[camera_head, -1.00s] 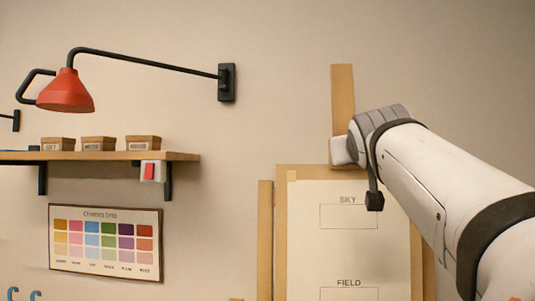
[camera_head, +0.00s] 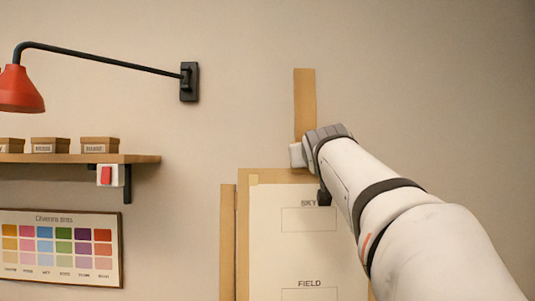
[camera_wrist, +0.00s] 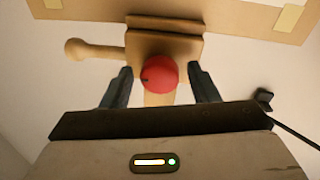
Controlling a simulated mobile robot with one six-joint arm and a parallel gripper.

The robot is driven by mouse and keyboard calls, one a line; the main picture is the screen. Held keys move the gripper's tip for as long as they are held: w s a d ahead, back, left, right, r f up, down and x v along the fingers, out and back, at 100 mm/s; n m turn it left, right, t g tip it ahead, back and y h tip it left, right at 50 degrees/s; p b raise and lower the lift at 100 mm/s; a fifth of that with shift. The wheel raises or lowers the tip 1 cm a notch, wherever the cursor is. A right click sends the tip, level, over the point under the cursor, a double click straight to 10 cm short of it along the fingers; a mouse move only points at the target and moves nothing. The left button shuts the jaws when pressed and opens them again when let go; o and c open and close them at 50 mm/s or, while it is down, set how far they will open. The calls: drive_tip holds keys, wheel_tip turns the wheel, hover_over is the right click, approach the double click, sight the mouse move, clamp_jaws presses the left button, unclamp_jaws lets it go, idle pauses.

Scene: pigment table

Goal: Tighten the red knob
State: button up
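The red knob (camera_wrist: 159,76) is round, with a small dark mark on its left side. It sits in front of a wooden clamp block (camera_wrist: 163,46) on the easel. My gripper (camera_wrist: 161,69) is open, with one dark finger on each side of the knob. A gap shows between the knob and each finger. In the head view my arm reaches to the top of the easel board (camera_head: 262,230), in front of the wooden post (camera_head: 305,100). The knob is hidden there, and the fingers cannot be made out.
A wooden peg with a round end (camera_wrist: 75,48) sticks out left of the clamp block. In the head view a red lamp (camera_head: 20,92), a shelf (camera_head: 75,158) with small boxes, a red switch (camera_head: 106,175) and a colour chart (camera_head: 60,248) are on the left wall.

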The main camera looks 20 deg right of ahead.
drive_tip(key=c, duration=0.8)
drive_tip(key=shift+c, duration=0.2)
drive_tip(key=shift+n, duration=0.4)
drive_tip(key=shift+d+r+n+t+y+b, duration=0.1)
drive_tip(key=shift+n+y+b, duration=0.45)
drive_tip(key=shift+n+b, duration=1.75)
drive_tip(key=shift+d+n+t+y+b, duration=0.1)
drive_tip(key=shift+n+y+b, duration=0.5)
drive_tip(key=shift+n, duration=3.3)
drive_tip(key=shift+d+r+n+t+y+b, duration=0.1)
drive_tip(key=shift+n+y+b, duration=0.35)
drive_tip(key=shift+n+b, duration=1.9)
drive_tip(key=shift+n+p, duration=0.7)
drive_tip(key=shift+n, duration=0.35)
drive_tip(key=o, duration=1)
drive_tip(key=shift+c, duration=0.2)
